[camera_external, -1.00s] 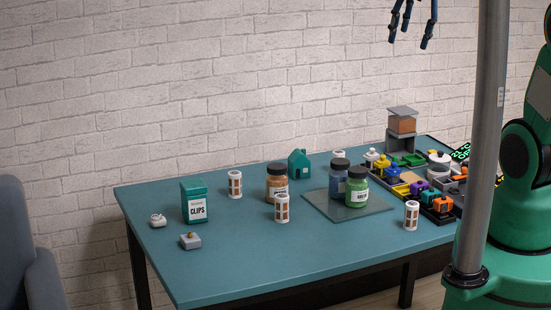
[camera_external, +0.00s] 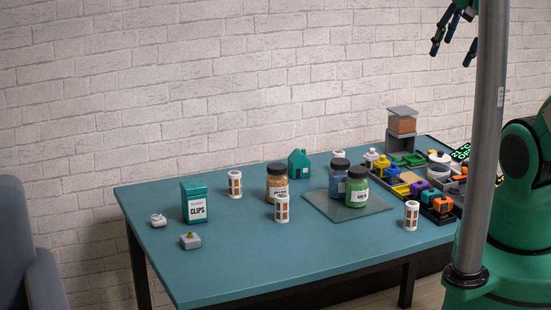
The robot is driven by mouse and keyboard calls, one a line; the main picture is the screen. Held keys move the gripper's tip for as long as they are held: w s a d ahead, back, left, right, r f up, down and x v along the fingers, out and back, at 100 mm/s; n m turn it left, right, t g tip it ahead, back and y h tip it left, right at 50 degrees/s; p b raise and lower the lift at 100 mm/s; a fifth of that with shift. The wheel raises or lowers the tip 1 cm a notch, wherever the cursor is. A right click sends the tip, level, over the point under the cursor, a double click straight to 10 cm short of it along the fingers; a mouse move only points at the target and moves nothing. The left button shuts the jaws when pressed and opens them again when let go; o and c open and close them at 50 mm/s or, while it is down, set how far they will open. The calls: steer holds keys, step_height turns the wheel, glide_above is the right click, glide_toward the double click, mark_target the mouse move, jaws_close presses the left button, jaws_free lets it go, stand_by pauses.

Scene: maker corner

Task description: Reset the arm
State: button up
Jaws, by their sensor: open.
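My gripper (camera_external: 453,48) hangs high at the top right of the view, well above the table and partly hidden behind the grey pole. Its dark fingers point down and are spread open, with nothing between them. My green arm (camera_external: 528,160) stands at the right edge, beyond the table's right side. The gripper touches nothing on the teal table (camera_external: 240,260).
The pole (camera_external: 485,150) stands in front of my arm. The front left is mostly clear.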

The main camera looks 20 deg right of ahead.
steer(key=shift+f, duration=0.1)
step_height(320, 180, down, 3)
steer(key=b, duration=0.3)
stand_by(7.4)
